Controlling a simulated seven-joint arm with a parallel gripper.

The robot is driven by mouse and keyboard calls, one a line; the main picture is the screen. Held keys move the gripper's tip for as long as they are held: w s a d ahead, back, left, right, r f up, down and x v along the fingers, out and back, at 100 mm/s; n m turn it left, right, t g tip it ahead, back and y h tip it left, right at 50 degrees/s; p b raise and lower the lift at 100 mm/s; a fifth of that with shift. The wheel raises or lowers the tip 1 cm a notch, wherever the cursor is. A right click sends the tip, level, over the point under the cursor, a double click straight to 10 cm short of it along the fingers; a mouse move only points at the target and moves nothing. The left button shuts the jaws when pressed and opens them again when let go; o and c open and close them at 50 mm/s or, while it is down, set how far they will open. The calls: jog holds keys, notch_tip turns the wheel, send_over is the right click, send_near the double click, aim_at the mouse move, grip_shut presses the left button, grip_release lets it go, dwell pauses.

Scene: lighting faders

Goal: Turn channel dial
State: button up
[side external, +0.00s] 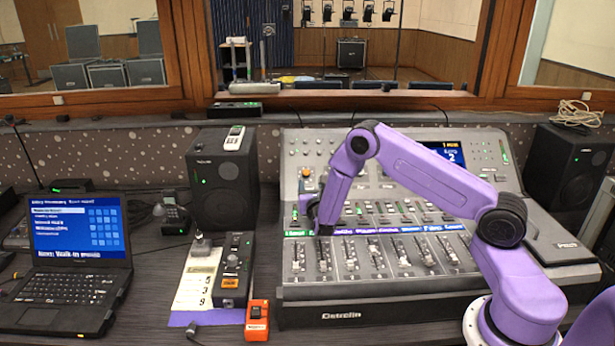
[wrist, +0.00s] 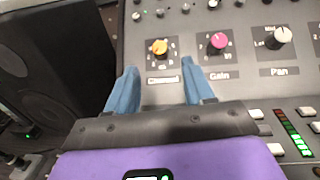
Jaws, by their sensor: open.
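The orange channel dial (wrist: 159,47) sits on the grey console panel in the wrist view, above a small label that looks like "Channel". It shows small in the side view (side external: 306,172), at the console's left side. My gripper (wrist: 160,70) is open, with its two blue fingers spread on the left and right just short of the dial. Nothing is between the fingers but panel and label. In the side view my gripper (side external: 309,187) is small and partly hidden by the arm, near the dial. I cannot tell how high the fingertips are above the panel.
A pink Gain knob (wrist: 219,41) and a white Pan knob (wrist: 280,37) stand to the right of the dial. A black speaker (side external: 222,170) stands close to the console's left side. Faders (side external: 375,258) line the console's front.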

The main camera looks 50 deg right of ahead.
aim_at(306, 172)
jog(key=x, duration=0.7)
jog(key=shift+w+d, duration=0.15)
grip_shut()
